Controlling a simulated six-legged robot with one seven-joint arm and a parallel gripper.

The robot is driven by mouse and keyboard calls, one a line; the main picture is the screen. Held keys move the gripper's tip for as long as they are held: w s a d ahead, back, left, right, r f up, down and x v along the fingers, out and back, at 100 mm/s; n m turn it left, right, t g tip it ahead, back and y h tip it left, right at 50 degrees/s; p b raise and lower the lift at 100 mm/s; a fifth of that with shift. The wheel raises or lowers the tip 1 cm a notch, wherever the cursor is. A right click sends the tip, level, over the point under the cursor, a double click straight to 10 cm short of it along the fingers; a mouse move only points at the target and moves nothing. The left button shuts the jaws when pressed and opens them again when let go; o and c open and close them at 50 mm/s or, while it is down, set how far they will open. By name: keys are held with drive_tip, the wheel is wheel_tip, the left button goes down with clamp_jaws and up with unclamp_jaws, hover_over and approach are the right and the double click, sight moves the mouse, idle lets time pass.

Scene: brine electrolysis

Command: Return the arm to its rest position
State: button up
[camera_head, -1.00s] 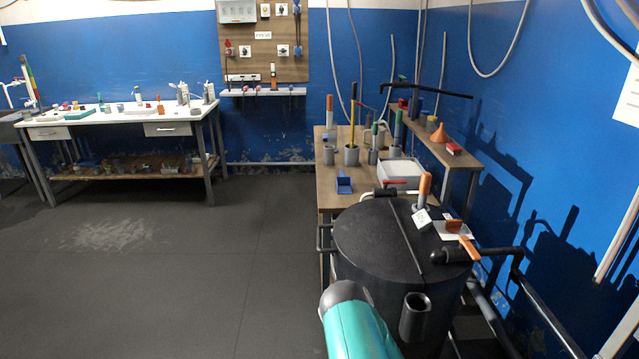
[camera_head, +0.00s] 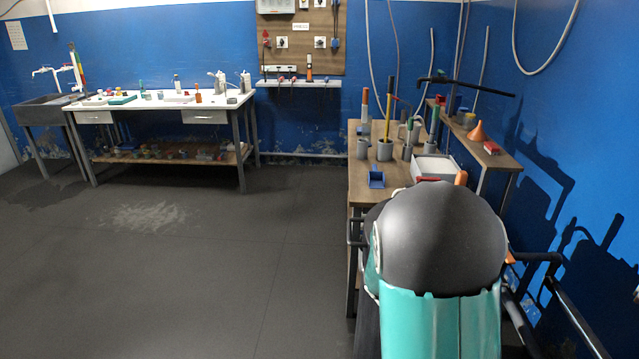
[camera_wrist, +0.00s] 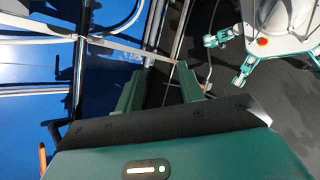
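My arm (camera_head: 440,250), a teal link with a black rounded joint, stands large in the lower right of the head view. My gripper (camera_wrist: 160,86) does not show in the head view. In the wrist view its two green fingers stand apart with a gap between them and nothing held. Behind them are a blue wall (camera_wrist: 35,75), pipes and dark floor. My own white and teal body with legs shows at the upper right of the wrist view.
My arm hides most of the black tank beside the wooden bench (camera_head: 365,190). The bench holds cups with rods (camera_head: 384,150), a white tray (camera_head: 433,168) and a blue holder (camera_head: 376,178). A white worktable (camera_head: 160,104) stands far left. The left floor is clear.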

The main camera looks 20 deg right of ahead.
drive_tip(key=a+r+t+y, duration=0.5)
drive_tip(key=a+r+t, duration=0.8)
drive_tip(key=a+r, duration=0.6)
drive_tip(key=a, duration=0.4)
drive_tip(key=shift+a+n+t+y, duration=0.2)
drive_tip(key=shift+n+t+y, duration=0.1)
drive_tip(key=shift+n, duration=0.1)
drive_tip(key=shift+s, duration=0.1)
